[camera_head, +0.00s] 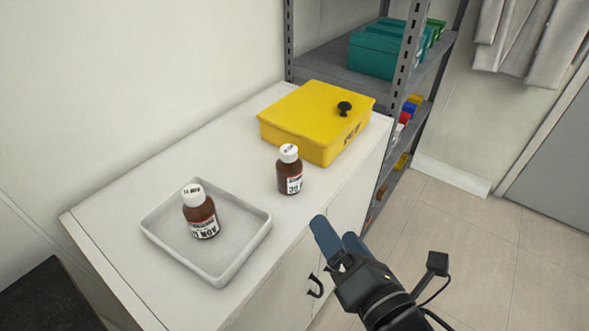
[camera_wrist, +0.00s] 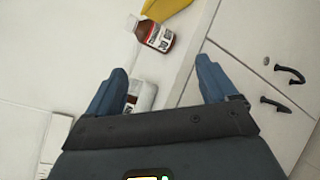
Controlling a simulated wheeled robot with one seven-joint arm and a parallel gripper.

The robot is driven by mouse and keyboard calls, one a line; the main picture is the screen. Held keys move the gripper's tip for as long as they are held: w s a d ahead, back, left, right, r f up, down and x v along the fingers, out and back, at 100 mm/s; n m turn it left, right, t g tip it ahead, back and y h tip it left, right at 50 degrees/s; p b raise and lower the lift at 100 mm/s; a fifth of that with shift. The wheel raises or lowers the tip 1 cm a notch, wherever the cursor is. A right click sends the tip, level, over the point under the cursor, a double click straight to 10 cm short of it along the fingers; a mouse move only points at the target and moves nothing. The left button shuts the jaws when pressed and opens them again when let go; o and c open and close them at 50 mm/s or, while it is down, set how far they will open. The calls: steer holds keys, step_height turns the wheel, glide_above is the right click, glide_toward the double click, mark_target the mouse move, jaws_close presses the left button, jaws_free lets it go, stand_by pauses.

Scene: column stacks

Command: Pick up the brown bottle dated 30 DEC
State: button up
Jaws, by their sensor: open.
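A brown bottle (camera_head: 289,171) with a white cap stands upright on the white cabinet top in front of the yellow box. Its label is only partly legible and seems to show "30". It also shows in the wrist view (camera_wrist: 158,38), beyond my fingertips. A second brown bottle (camera_head: 200,212) with a white cap stands in a white tray (camera_head: 216,274); its label appears upside down and looks like "NOV". My gripper (camera_head: 338,236) is open and empty, to the lower right of the first bottle, near the cabinet's front edge. In the wrist view its blue fingers (camera_wrist: 160,80) are apart.
The yellow box (camera_head: 300,112) with a black knob stands behind the first bottle. A grey shelf rack (camera_head: 345,62) is beyond the cabinet. Dark handles (camera_head: 315,287) stick out of the cabinet front. A pale, dark-marked object (camera_wrist: 140,97) shows between my fingers, partly hidden.

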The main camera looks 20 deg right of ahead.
mark_target(293, 179)
steer(key=w+a+r+n+t+h, duration=0.1)
steer(key=w+a+r+n+h, duration=0.15)
steer(key=w+r+n, duration=0.7)
steer(key=shift+m+y, duration=0.35)
steer(key=shift+y, duration=0.1)
steer(key=f+b, duration=0.1)
steer(key=f, duration=0.2)
steer(key=w+f+b, duration=0.1)
steer(key=f, duration=0.2)
steer(key=f+b, duration=0.1)
steer(key=f, duration=0.2)
steer(key=shift+w+f, duration=0.15)
steer(key=shift+f, duration=0.25)
steer(key=shift+w+f, duration=0.2)
steer(key=shift+w+r, duration=0.1)
steer(key=shift+w, duration=0.35)
steer(key=shift+w+d, duration=0.15)
steer(key=shift+w, duration=3)
steer(key=c, duration=1.2)
